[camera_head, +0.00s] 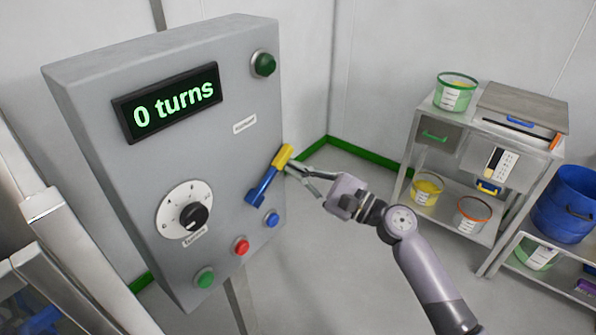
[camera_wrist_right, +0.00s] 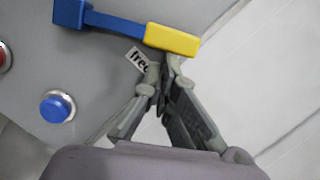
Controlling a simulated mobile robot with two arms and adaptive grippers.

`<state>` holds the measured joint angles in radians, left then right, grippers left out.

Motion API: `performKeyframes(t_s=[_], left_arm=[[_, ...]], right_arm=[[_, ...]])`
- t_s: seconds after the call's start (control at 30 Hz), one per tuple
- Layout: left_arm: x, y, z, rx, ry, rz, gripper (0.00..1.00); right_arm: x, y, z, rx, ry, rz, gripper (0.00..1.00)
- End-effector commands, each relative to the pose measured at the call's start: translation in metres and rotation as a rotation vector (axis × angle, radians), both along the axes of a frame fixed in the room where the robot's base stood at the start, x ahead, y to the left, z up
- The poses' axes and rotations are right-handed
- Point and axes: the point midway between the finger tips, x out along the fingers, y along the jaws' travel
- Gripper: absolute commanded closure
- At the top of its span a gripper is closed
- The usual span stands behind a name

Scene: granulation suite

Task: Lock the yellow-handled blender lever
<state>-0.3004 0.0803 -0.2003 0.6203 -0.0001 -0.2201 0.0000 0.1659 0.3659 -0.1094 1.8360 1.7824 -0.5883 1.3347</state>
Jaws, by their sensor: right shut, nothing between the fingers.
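The blender lever (camera_head: 268,175) is on the front of the grey control panel (camera_head: 225,130). It has a blue arm and a yellow handle (camera_head: 283,157), and it slants up to the right. In the right wrist view the yellow handle (camera_wrist_right: 172,39) is just beyond my fingertips, with the blue arm (camera_wrist_right: 115,25) to its left. My right gripper (camera_head: 291,171) is shut and empty beside the handle; I cannot tell if it touches. A label reading "free" (camera_wrist_right: 138,62) shows next to the fingertips. My left gripper is not in view.
The panel has a "0 turns" display (camera_head: 165,102), a dial (camera_head: 185,211), a green lamp (camera_head: 263,64), and blue (camera_head: 272,220), red (camera_head: 241,246) and green (camera_head: 205,278) buttons. A metal cart (camera_head: 405,165) with containers stands right. Floor between is clear.

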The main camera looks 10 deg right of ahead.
Motion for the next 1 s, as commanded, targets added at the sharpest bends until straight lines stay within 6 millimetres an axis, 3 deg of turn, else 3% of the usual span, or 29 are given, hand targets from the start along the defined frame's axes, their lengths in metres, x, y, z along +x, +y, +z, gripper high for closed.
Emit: performKeyframes(t_s=[0.47, 1.0], left_arm=[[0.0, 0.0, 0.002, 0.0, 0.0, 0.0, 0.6], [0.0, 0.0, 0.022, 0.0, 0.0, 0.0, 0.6]], right_arm=[[-0.002, 0.002, 0.013, -0.09, -0.072, 0.003, 1.0], [-0.016, 0.02, 0.058, -0.455, -0.355, 0.003, 1.0]])
